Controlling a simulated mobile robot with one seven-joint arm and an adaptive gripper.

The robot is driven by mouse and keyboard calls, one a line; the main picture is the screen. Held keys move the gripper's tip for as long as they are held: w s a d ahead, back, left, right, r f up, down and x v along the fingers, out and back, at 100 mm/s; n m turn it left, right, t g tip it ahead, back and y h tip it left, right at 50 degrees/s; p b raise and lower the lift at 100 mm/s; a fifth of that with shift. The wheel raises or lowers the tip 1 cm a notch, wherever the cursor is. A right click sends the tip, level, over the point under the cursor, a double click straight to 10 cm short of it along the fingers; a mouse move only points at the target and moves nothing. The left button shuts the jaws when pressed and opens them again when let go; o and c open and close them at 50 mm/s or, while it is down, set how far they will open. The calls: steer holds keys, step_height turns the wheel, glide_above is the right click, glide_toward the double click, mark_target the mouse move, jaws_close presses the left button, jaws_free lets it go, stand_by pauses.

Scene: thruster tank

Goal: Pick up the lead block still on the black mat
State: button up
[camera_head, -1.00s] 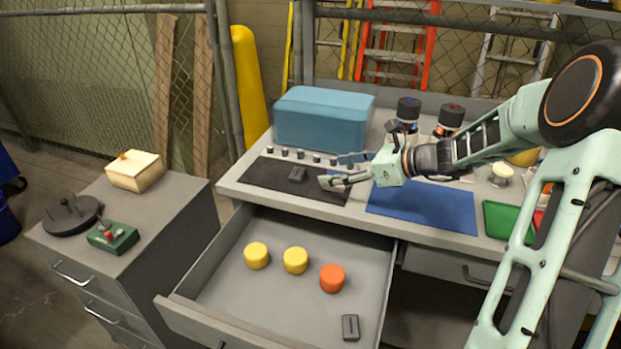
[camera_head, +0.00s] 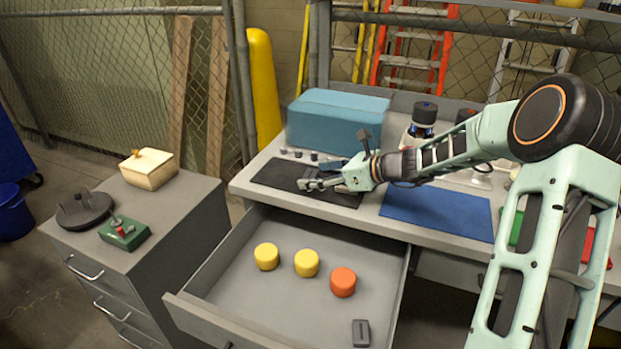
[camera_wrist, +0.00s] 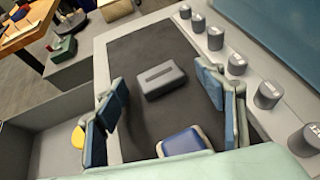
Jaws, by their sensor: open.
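The lead block (camera_wrist: 161,79) is a small dark grey bar lying flat on the black mat (camera_wrist: 130,50) in the wrist view. My gripper (camera_wrist: 165,90) is open, with blue-padded fingers on the left and right of the block and another blue pad below it. I see dark mat between the block and the pads. In the head view, my gripper (camera_head: 303,184) is low over the mat (camera_head: 275,173) and largely hides the block. A similar dark block (camera_head: 361,333) lies in the open drawer.
Several small grey cylinders (camera_wrist: 236,63) line the mat's back edge by a teal box (camera_head: 335,120). The open drawer (camera_head: 260,310) below holds two yellow pucks (camera_head: 266,256) and an orange one (camera_head: 343,282). A blue mat (camera_head: 440,212) lies to the right.

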steer(key=c, duration=1.7)
steer(key=shift+r, duration=0.1)
